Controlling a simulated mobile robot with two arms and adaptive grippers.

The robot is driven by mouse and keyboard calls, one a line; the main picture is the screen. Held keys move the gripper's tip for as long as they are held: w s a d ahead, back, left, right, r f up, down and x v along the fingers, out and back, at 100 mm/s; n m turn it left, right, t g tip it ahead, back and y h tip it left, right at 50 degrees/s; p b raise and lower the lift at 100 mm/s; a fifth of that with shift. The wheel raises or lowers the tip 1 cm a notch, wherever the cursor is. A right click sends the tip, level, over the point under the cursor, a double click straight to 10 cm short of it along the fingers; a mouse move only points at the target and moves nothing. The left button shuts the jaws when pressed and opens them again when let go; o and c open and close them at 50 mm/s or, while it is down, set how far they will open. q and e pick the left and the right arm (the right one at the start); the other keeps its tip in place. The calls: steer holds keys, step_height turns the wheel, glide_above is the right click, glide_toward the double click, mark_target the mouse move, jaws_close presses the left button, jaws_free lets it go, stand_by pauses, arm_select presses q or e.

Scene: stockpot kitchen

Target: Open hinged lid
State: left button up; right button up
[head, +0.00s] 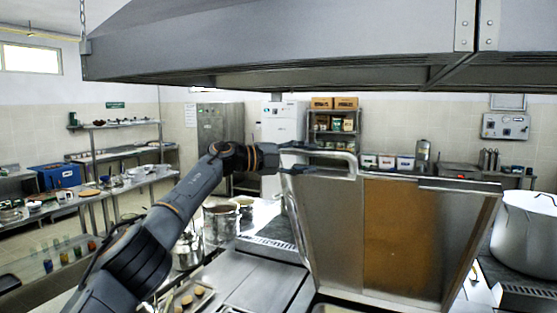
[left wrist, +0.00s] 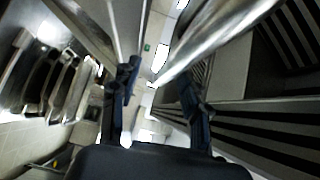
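The hinged lid (head: 335,235) is a metal panel with a brown middle. It stands raised and slightly tilted at the right of the head view. A tubular metal handle (head: 345,156) runs along its upper left edge. My left gripper (head: 300,160) is at the left end of this handle, fingers pointing right. In the left wrist view the two dark fingers (left wrist: 160,95) are spread apart, and a shiny tube (left wrist: 215,38) reaches into the space between them. I cannot tell whether a finger touches it. My right gripper is not in view.
A large pot (head: 525,235) stands right of the lid. A steel pot (head: 221,224) and a tray (head: 190,297) are on the counter near my left arm. A grey hood (head: 290,45) hangs low above. Shelves and a white fridge (head: 283,125) stand behind.

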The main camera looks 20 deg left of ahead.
arm_select(q)
steer(key=v, duration=1)
steer(key=shift+s+a, duration=0.25)
steer(key=shift+a, duration=0.1)
